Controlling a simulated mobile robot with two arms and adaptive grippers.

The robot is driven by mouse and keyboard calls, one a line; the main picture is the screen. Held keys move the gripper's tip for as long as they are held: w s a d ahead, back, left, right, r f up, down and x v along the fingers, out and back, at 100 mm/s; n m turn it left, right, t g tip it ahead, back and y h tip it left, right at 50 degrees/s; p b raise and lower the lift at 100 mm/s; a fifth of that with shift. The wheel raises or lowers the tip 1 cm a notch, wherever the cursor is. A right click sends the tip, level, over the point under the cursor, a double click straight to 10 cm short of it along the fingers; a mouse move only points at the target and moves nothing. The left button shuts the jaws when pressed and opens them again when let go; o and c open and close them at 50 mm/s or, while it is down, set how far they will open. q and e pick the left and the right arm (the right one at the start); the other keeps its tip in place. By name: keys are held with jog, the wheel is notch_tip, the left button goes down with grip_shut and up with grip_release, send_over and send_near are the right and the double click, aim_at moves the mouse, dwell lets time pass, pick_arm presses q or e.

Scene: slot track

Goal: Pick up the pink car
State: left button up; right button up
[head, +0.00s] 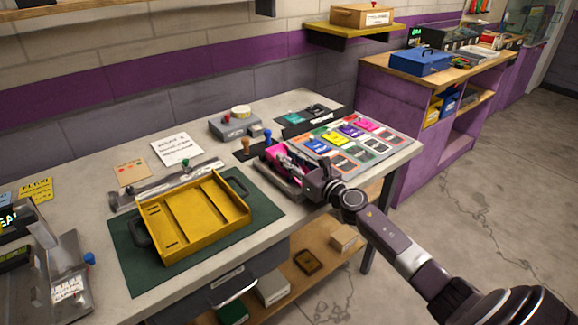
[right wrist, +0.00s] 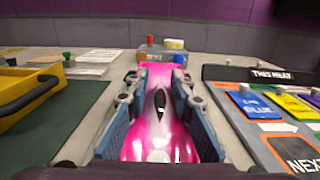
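The pink car (right wrist: 158,125) lies lengthwise between the two fingers of my right gripper (right wrist: 160,88), with its dark canopy facing up. A blue finger pad runs along each side of it, very close. I cannot tell whether the pads press on the car or stand just clear of it. In the head view the pink car (head: 274,153) shows at a grey tray (head: 291,190) near the bench's right front edge, partly hidden by my right gripper (head: 305,183). I cannot tell whether it is resting or lifted. My left gripper is not in view.
A yellow tray (head: 232,206) with dark handles sits on a green mat (head: 128,262) at left. A board of coloured cards (head: 383,132) lies right of the car. A grey box (head: 226,131) with a round yellow-topped item and knobbed stamps (head: 246,148) stand behind it.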

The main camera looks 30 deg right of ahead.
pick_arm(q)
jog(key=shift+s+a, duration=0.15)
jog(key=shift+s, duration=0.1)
pick_arm(e)
jog(key=shift+c, duration=0.2)
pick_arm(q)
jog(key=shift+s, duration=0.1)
pick_arm(e)
grip_shut()
jog(key=shift+r, duration=0.1)
